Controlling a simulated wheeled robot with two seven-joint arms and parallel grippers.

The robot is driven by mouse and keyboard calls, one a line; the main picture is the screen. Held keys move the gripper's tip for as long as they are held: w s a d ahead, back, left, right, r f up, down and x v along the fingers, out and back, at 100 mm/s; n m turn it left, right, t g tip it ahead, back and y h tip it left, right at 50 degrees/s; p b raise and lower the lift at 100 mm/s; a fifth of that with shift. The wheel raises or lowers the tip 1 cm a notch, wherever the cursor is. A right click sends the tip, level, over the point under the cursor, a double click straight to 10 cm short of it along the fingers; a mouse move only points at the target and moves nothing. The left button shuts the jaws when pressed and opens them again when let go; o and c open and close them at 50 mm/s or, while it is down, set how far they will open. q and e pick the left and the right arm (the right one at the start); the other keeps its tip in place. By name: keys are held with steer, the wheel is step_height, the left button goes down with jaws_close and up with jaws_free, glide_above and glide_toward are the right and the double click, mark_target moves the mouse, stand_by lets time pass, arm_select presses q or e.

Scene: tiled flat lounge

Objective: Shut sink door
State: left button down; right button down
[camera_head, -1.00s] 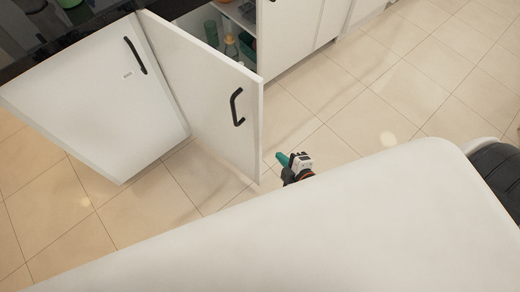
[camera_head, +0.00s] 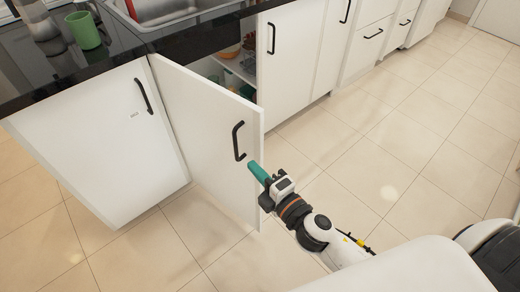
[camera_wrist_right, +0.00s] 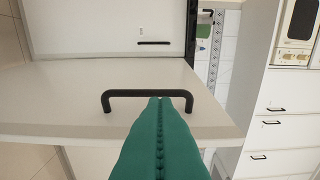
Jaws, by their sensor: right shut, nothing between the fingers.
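The white sink door (camera_head: 203,125) stands open, swung out from the counter, with a black bar handle (camera_head: 238,141) near its free edge. Part of the cabinet interior (camera_head: 232,75) shows behind it. My right gripper (camera_head: 255,170), with green fingers, is shut and empty near the door's free edge, a little below and right of the handle. In the right wrist view the shut fingertips (camera_wrist_right: 160,100) appear just in front of the handle (camera_wrist_right: 148,93); whether they touch is unclear. My left gripper is out of view.
A dark countertop (camera_head: 115,65) carries a steel sink (camera_head: 165,10) and a green mug (camera_head: 84,30). A closed white door (camera_head: 90,145) stands left of the open one. More closed cabinets (camera_head: 292,60) run right. Tiled floor (camera_head: 410,130) is clear at the right.

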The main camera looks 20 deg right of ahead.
mark_target(261, 152)
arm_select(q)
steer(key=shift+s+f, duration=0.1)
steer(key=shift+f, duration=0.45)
arm_select(e)
steer(key=shift+w+d, duration=0.45)
steer(key=shift+w, duration=0.4)
steer(key=shift+w+d, duration=0.45)
steer(key=shift+w, duration=0.4)
steer(key=shift+w+d, duration=0.45)
steer(key=shift+w, duration=0.4)
steer(key=shift+d, duration=0.1)
